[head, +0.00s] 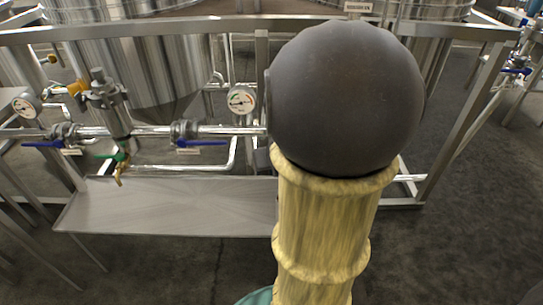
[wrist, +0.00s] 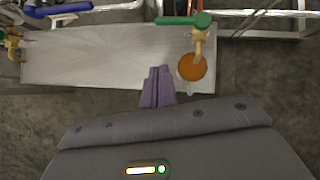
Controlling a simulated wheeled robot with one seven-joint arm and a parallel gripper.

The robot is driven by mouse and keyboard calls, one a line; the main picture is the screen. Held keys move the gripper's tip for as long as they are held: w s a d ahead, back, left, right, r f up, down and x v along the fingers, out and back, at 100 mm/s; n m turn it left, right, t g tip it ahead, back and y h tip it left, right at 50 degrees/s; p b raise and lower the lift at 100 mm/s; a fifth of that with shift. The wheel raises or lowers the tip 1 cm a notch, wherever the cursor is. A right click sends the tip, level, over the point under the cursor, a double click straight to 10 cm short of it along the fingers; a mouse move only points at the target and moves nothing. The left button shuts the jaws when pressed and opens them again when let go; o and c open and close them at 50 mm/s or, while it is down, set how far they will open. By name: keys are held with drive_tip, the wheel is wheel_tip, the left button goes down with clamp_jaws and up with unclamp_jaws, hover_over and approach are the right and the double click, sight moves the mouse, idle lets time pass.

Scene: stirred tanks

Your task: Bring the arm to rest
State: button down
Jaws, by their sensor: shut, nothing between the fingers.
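My gripper (wrist: 157,72) shows in the wrist view as two purple fingers pressed together, with nothing between them. It points over the front part of a metal drip tray (wrist: 100,55), just left of a round vessel of orange liquid (wrist: 192,67). I cannot tell how high the fingers are above the tray. In the head view my arm, with a dark round joint and a yellow sleeve, fills the right of centre and hides part of the frame behind it. The gripper itself is hidden there.
The tray also shows in the head view (head: 160,205). Above it runs a pipe with a green-handled tap (head: 120,158), blue-handled valves (head: 200,143) and a pressure gauge (head: 240,99). Steel tanks (head: 135,70) stand behind a metal frame. Open floor (head: 475,210) lies at right.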

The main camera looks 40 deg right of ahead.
drive_tip(key=shift+s+a+r, duration=0.15)
drive_tip(key=shift+s+r, duration=0.1)
drive_tip(key=shift+r, duration=0.1)
idle(0.3)
drive_tip(key=shift+a, duration=0.15)
